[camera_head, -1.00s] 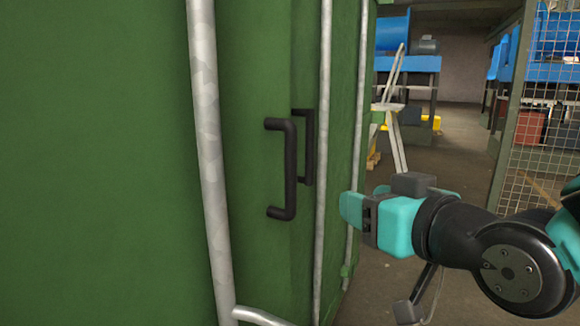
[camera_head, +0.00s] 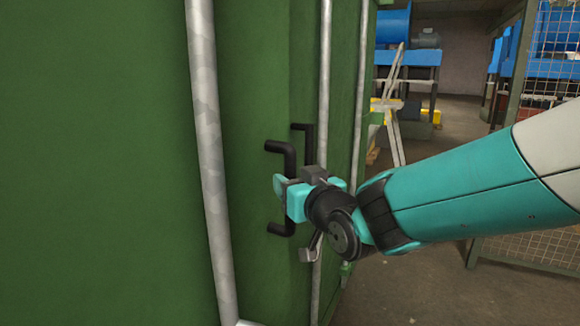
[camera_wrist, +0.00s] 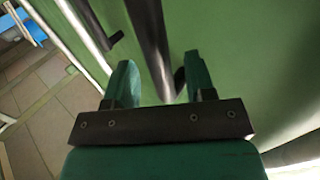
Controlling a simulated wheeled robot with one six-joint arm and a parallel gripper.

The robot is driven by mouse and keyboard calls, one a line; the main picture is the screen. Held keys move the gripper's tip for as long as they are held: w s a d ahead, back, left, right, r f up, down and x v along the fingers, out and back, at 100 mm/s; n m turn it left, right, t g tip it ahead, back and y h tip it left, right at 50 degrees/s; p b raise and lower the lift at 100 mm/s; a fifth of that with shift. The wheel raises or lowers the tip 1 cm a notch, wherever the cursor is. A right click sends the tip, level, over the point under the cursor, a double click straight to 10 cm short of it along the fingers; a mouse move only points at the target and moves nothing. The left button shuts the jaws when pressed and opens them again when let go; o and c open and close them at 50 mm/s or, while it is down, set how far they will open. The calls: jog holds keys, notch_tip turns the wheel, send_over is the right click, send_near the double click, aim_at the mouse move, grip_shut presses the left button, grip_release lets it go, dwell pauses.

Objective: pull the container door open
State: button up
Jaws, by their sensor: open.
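The green container door (camera_head: 255,80) fills the left and middle of the head view. Two black bar handles are on it. The nearer handle (camera_head: 290,160) stands upright, its middle partly hidden by my gripper (camera_head: 282,187). In the wrist view my gripper (camera_wrist: 160,72) is open, with a green finger on each side. A dark upright bar of a handle (camera_wrist: 148,32) shows between the fingers, with a gap to the left one. I cannot tell whether the right finger touches it. The other handle (camera_head: 307,142) is just behind, to the right.
Grey vertical rods (camera_head: 206,130) run up the container, one left of the handles and others to the right. A wire mesh fence (camera_head: 535,245) stands at the right, behind my arm. A stepladder (camera_head: 393,125) and blue racks are further back. The floor right of the container is open.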

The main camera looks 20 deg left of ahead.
jog(key=shift+x, duration=1.05)
grip_shut()
